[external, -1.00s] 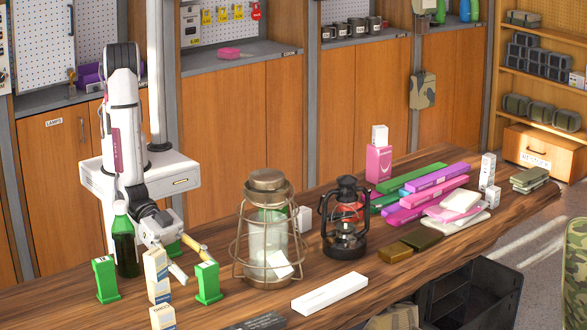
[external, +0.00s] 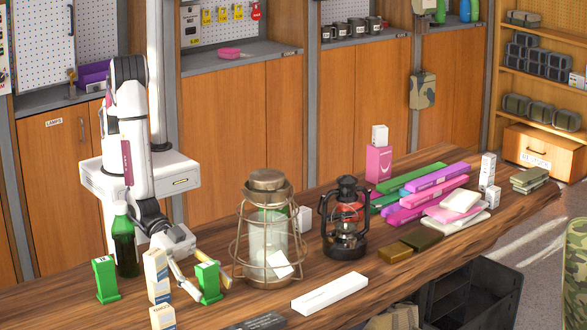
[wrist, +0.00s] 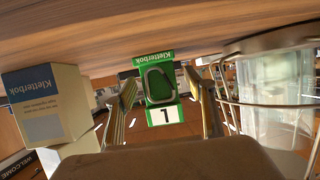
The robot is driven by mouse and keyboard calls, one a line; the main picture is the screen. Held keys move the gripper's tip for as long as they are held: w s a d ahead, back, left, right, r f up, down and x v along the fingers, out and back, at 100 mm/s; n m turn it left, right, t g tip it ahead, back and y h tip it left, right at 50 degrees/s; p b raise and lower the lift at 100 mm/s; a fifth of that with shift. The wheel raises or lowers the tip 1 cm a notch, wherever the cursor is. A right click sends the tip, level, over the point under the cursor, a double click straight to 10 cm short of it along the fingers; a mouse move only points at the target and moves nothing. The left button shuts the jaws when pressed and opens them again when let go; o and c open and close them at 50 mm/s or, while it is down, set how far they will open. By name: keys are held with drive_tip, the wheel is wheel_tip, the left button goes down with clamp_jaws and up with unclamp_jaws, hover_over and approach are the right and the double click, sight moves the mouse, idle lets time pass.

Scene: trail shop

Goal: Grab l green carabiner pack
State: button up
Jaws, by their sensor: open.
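A green carabiner pack (external: 207,270) stands upright on the wooden counter, left of the wire-caged lantern. The wrist view shows this green pack (wrist: 160,86) upside down, with a carabiner outline and a white label bearing one character that looks like an L or 1. My gripper (external: 204,288) is low over the counter at this pack. In the wrist view my gripper (wrist: 160,92) is open, with one finger on each side of the pack and visible gaps. Another green pack (external: 106,280) stands at the far left; its label is too small to read.
The caged lantern (external: 268,230) stands close on the right. A cream-and-blue box (external: 157,274) stands close on the left, with a green bottle (external: 124,243) behind it. A long white box (external: 330,293) lies in front. A black lantern (external: 345,220) is further right.

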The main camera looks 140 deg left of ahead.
sight(207, 264)
drive_tip(key=c, duration=1.3)
drive_tip(key=shift+r, duration=0.15)
drive_tip(key=shift+r, duration=4.9)
